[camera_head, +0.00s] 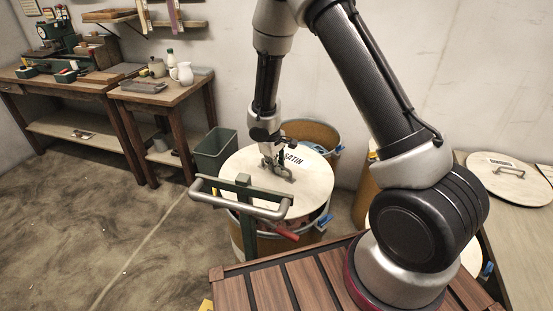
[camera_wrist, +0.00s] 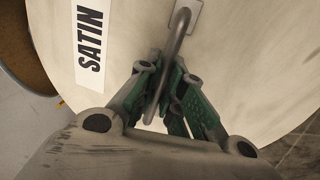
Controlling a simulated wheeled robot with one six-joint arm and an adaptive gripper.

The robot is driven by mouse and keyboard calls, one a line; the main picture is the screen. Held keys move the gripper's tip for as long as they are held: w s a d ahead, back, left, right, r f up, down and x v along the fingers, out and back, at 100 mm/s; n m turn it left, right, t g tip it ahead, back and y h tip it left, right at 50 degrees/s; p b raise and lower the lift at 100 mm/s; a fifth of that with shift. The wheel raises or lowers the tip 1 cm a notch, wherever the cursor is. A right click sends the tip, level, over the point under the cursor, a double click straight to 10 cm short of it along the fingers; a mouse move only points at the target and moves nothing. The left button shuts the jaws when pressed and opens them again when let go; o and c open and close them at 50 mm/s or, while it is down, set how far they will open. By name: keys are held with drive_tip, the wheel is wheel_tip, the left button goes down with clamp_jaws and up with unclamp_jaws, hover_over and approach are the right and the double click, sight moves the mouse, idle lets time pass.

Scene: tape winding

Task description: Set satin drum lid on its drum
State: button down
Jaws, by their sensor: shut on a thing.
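The satin drum lid (camera_head: 240,168) is a pale round disc with a black SATIN label and a metal loop handle. It also fills much of the wrist view (camera_wrist: 235,60). My gripper (camera_head: 275,165) is shut on the handle; the wrist view shows its green-padded fingers (camera_wrist: 168,100) on both sides of the loop (camera_wrist: 180,35). The lid lies over an ochre drum (camera_head: 275,246). Some red shows between the lid's right edge and the drum's rim, so the lid seems a little above it. A bar and post hide part of the lid's front edge.
Another open ochre drum (camera_head: 312,131) stands just behind, and a grey-green bin (camera_head: 212,153) stands at the left. A second pale lid (camera_head: 492,171) with a handle lies on the right bench. The floor at left is clear.

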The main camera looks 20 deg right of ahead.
sight(275, 174)
drive_tip(key=shift+f, duration=3)
drive_tip(key=c, duration=1.5)
unclamp_jaws()
drive_tip(key=shift+a+r, duration=0.1)
drive_tip(key=shift+r, duration=0.65)
drive_tip(key=r, duration=0.3)
drive_tip(key=s+a+r, duration=0.1)
drive_tip(key=r, duration=0.6)
drive_tip(key=shift+s+a+r, duration=0.15)
drive_tip(key=shift+s+a, duration=0.1)
drive_tip(key=shift+a, duration=0.1)
